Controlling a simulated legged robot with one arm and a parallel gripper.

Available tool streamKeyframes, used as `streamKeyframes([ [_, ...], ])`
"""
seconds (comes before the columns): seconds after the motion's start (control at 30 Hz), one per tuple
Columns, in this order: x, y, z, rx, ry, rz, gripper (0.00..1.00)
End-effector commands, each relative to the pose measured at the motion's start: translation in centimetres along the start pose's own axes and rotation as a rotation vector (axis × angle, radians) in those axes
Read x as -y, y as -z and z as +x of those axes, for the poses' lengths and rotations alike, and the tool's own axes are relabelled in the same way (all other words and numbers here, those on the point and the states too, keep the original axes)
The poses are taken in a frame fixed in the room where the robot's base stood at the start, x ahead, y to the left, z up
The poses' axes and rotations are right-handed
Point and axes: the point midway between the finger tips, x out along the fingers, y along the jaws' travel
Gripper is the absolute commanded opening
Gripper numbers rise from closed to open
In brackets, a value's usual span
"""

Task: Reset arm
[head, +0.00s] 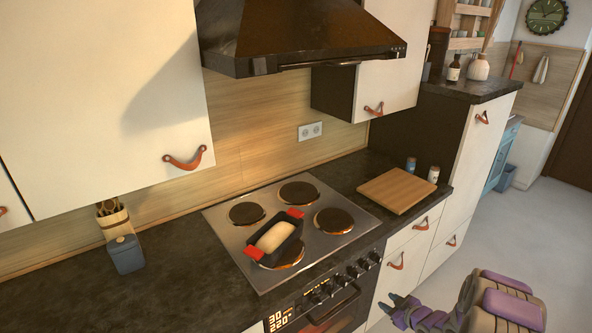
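My gripper (393,304) is low in the head view, right of centre, in front of the lower cabinets beside the oven. Its two fingers look spread apart, with nothing visible between them. My purple and tan arm is folded near the bottom right. The gripper is apart from the counter and from the leather pulls (396,261) on the drawers.
A loaf pan (252,254) with red handles holds pale dough on the stove (340,242). A cutting board (397,190) lies on the counter to the right. The range hood (300,40) overhangs the stove. Open floor (535,240) lies at the right.

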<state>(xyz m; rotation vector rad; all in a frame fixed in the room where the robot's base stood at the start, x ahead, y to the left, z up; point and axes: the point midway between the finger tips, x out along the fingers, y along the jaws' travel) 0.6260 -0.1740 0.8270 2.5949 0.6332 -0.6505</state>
Motion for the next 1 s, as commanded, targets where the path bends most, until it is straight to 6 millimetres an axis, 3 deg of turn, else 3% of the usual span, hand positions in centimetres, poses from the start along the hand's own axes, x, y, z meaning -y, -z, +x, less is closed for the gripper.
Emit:
streamKeyframes([
  [0.2, -3.5, 3.7, -3.0, 0.21, -0.09, -0.017, 0.39],
  [0.5, -4.8, 8.5, -9.6, 0.465, -0.207, 0.041, 0.39],
  [0.77, -2.3, 12.4, -16.9, 0.655, -0.275, 0.147, 0.39],
  [1.0, 2.8, 15.3, -24.1, 0.804, -0.294, 0.276, 0.39],
])
